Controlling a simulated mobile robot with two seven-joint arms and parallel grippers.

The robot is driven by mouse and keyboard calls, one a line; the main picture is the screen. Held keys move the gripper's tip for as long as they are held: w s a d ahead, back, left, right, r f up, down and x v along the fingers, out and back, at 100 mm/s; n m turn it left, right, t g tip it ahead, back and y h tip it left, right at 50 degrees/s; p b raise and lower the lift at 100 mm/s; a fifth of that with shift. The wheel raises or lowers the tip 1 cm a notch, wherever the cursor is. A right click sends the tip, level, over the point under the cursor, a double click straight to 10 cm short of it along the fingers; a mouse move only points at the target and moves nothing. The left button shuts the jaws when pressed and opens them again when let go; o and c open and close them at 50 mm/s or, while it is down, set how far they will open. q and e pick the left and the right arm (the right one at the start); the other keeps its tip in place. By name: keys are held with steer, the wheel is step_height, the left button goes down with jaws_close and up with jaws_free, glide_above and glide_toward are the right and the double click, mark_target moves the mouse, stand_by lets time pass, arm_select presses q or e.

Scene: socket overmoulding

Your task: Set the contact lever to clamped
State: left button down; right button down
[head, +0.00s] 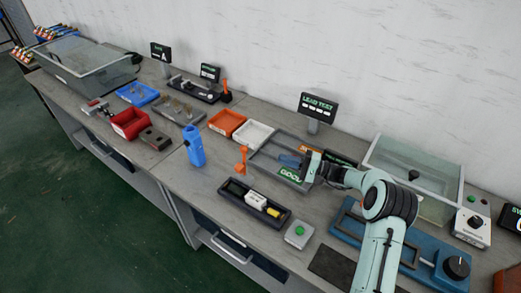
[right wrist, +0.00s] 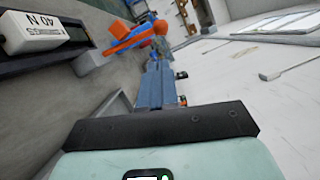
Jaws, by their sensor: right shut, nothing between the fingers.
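An orange lever (head: 242,160) stands upright behind the dark fixture (head: 233,196), which holds a white block (head: 255,199) and a yellow block (head: 273,212). In the right wrist view an orange lever (right wrist: 130,41) with a rounded end lies just beyond my fingertips. My right gripper (head: 286,160) is shut and empty, over the grey tray marked COOL, to the right of the lever and apparently apart from it. Its blue fingers also show in the right wrist view (right wrist: 154,75). A second orange lever (head: 226,91) stands farther back. My left gripper is not in view.
The grey COOL tray (head: 289,176) lies under my right gripper. A blue bottle (head: 194,146) stands left of the lever. Orange (head: 216,132) and white (head: 242,141) bins stand behind it. A box with a green button (head: 298,236) stands in front. A LEAD TEST display (head: 318,107) stands behind.

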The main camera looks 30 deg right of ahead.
steer(key=shift+a, duration=0.1)
